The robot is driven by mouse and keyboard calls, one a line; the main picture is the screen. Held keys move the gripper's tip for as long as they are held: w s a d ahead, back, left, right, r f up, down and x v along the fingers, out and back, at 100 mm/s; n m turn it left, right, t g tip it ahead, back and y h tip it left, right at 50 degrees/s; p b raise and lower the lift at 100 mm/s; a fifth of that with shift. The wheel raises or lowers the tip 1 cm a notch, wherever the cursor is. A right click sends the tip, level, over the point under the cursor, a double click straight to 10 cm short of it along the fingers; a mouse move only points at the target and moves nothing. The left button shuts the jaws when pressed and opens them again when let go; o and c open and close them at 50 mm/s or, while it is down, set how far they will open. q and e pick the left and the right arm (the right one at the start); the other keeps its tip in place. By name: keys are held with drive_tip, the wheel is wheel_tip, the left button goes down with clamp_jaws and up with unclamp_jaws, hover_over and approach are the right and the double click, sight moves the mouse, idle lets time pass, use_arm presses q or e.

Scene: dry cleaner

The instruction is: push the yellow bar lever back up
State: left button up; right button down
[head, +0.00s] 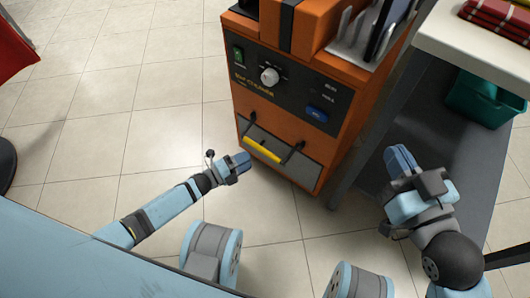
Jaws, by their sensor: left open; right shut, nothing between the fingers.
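The yellow bar lever (263,151) is on the lower front of an orange machine (309,75). Its bar is held by two black side arms in front of a grey panel (296,166), and it sits lower in the picture than the upper ends of those arms. My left gripper (241,162) is just left of and below the bar's left end in the picture, open, with nothing seen in it. Whether it touches the bar is unclear. My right gripper (401,158) is right of the machine, shut and empty.
The machine's dark control panel has a white knob (269,76), a green switch (238,56) and a blue button (317,114). A white-topped counter (475,50) with a teal bin (487,100) beneath stands at right. Tiled floor at left is open.

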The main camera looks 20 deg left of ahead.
sight(264, 151)
use_arm(q)
drive_tip(key=shift+b+x, duration=1.05)
drive_tip(key=shift+x, duration=2.8)
use_arm(e)
drive_tip(key=shift+w+d+r+n+t, duration=0.15)
drive_tip(key=shift+w+d+n+t, duration=0.3)
drive_tip(key=shift+n, duration=0.45)
use_arm(q)
clamp_jaws()
use_arm(e)
drive_tip(key=shift+a+r+y, duration=0.1)
drive_tip(key=shift+y, duration=0.2)
